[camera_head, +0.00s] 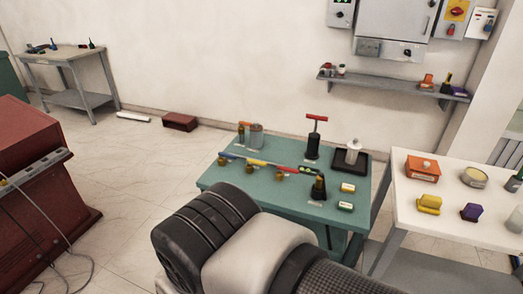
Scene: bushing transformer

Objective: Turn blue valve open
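The blue valve (227,156) is at the left end of a row of small valves on the teal table (215,178). Its blue lever looks roughly in line with the row, above a small brass-coloured body; whether it is open or closed is too small to tell. A yellow-handled valve (256,162) and a red-handled one (286,168) follow to the right. My arm fills the lower middle of the view, in front of the table's near edge. My gripper does not show, so its distance from the blue valve cannot be told.
A red T-handled black device (314,137), a dark tray (349,161) with a white bottle and a black can (318,187) also stand on the teal table. A white table (440,222) with an orange box (421,168) adjoins on the right.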

